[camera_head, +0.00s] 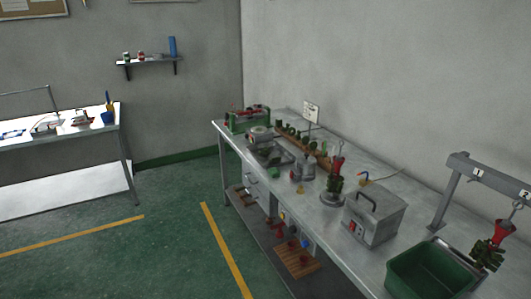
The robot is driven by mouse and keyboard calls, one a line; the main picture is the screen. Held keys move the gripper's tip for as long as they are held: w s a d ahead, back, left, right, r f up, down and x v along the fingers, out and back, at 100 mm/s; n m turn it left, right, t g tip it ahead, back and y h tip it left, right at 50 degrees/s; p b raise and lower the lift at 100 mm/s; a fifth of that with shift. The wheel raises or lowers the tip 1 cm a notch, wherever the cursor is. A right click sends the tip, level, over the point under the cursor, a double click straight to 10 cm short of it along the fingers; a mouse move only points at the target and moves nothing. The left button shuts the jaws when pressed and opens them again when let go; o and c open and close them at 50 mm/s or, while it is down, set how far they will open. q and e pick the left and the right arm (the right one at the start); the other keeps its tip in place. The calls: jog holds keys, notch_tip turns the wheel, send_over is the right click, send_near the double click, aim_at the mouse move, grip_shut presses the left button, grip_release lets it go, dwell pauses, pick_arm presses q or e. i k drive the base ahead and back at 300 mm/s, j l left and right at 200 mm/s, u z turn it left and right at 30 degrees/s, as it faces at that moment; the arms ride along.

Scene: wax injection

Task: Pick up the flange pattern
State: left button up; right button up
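I cannot tell which item is the flange pattern at this size. Several small green pieces (293,131) stand along a wooden strip (318,155) at the back of the metal bench (385,180). More small dark green items lie in and near a shallow grey tray (262,147) towards the bench's far end. Neither of my grippers is in view.
A grey metal box (374,217) with a handle, a green tub (428,272) and a grey hanging frame (458,163) with a red and green cluster (491,246) occupy the bench's near part. The green floor (175,215) left of the bench is clear.

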aim_at(266, 150)
jog(key=i+j+u, duration=0.5)
jog(key=i, duration=0.4)
jog(key=i+j+u, duration=0.3)
jog(key=i, duration=0.15)
jog(key=i+u, duration=0.25)
jog(key=i, duration=0.25)
jog(key=i+z, duration=0.1)
jog(key=i, duration=0.4)
jog(key=i+j+z, duration=0.15)
jog(key=i, duration=0.35)
jog(key=i+j+z, duration=0.1)
jog(key=i, duration=0.4)
